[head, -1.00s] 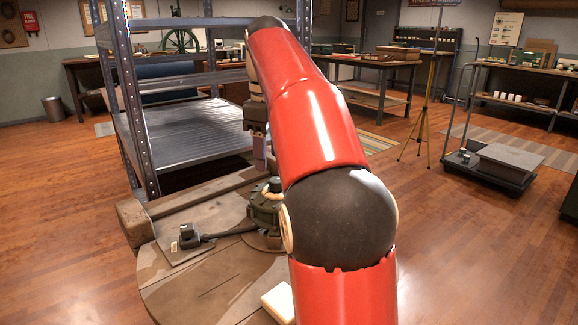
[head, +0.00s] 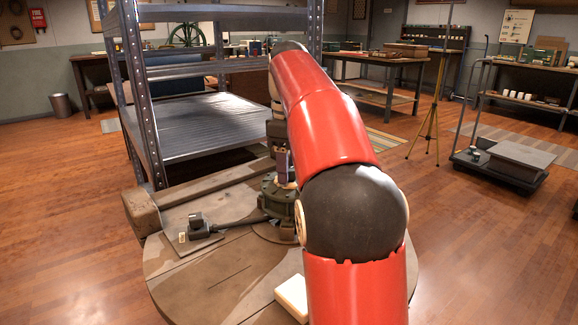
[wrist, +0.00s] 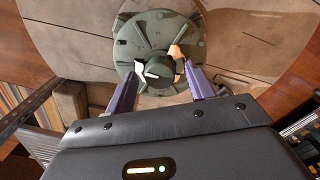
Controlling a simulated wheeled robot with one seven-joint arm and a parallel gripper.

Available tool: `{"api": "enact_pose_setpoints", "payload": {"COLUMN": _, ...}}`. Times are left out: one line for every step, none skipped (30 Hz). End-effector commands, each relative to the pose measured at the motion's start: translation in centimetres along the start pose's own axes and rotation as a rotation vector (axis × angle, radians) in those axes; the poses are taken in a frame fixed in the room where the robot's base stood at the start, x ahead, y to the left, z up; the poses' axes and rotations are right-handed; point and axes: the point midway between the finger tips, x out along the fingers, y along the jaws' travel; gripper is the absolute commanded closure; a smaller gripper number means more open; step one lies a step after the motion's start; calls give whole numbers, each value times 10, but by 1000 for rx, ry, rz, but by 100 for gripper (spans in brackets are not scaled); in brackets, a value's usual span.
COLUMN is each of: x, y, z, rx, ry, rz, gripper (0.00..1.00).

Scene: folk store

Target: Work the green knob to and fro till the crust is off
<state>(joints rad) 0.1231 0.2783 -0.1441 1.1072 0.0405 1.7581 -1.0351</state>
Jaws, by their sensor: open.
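The green knob (wrist: 158,70) is a small dark round piece with a pale mark, at the centre of a round green ribbed housing (wrist: 128,42) in the wrist view. Whitish and tan patches, perhaps crust, show on either side of it. In the head view the housing (head: 277,202) stands on a round wooden table, partly hidden by my arm. My gripper (wrist: 160,69) is open, its two purple fingers on either side of the knob in the wrist view. I cannot tell whether they touch it. In the head view one purple finger (head: 283,164) shows just above the housing.
The round table (head: 205,275) also holds a small dark device (head: 197,227) on a plate and a pale block (head: 292,295). A thick wooden beam (head: 142,208) lies behind, before a metal shelf rack (head: 200,122).

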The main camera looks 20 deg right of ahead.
Motion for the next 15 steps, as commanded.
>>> {"api": "enact_pose_setpoints", "payload": {"x": 0, "y": 0, "z": 0, "rx": 0, "ry": 0, "rz": 0, "gripper": 46}}
{"api": "enact_pose_setpoints", "payload": {"x": 0, "y": 0, "z": 0, "rx": 0, "ry": 0, "rz": 0, "gripper": 46}}
{"api": "enact_pose_setpoints", "payload": {"x": 0, "y": 0, "z": 0, "rx": 0, "ry": 0, "rz": 0, "gripper": 46}}
{"api": "enact_pose_setpoints", "payload": {"x": 0, "y": 0, "z": 0, "rx": 0, "ry": 0, "rz": 0, "gripper": 47}}
{"api": "enact_pose_setpoints", "payload": {"x": 0, "y": 0, "z": 0, "rx": 0, "ry": 0, "rz": 0, "gripper": 51}}
{"api": "enact_pose_setpoints", "payload": {"x": 0, "y": 0, "z": 0, "rx": 0, "ry": 0, "rz": 0, "gripper": 56}}
{"api": "enact_pose_setpoints", "payload": {"x": 0, "y": 0, "z": 0, "rx": 0, "ry": 0, "rz": 0, "gripper": 60}}
{"api": "enact_pose_setpoints", "payload": {"x": 0, "y": 0, "z": 0, "rx": 0, "ry": 0, "rz": 0, "gripper": 64}}
{"api": "enact_pose_setpoints", "payload": {"x": 0, "y": 0, "z": 0, "rx": 0, "ry": 0, "rz": 0, "gripper": 70}}
{"api": "enact_pose_setpoints", "payload": {"x": 0, "y": 0, "z": 0, "rx": 0, "ry": 0, "rz": 0, "gripper": 74}}
{"api": "enact_pose_setpoints", "payload": {"x": 0, "y": 0, "z": 0, "rx": 0, "ry": 0, "rz": 0, "gripper": 77}}
{"api": "enact_pose_setpoints", "payload": {"x": 0, "y": 0, "z": 0, "rx": 0, "ry": 0, "rz": 0, "gripper": 83}}
{"api": "enact_pose_setpoints", "payload": {"x": 0, "y": 0, "z": 0, "rx": 0, "ry": 0, "rz": 0, "gripper": 87}}
{"api": "enact_pose_setpoints", "payload": {"x": 0, "y": 0, "z": 0, "rx": 0, "ry": 0, "rz": 0, "gripper": 90}}
{"api": "enact_pose_setpoints", "payload": {"x": 0, "y": 0, "z": 0, "rx": 0, "ry": 0, "rz": 0, "gripper": 91}}
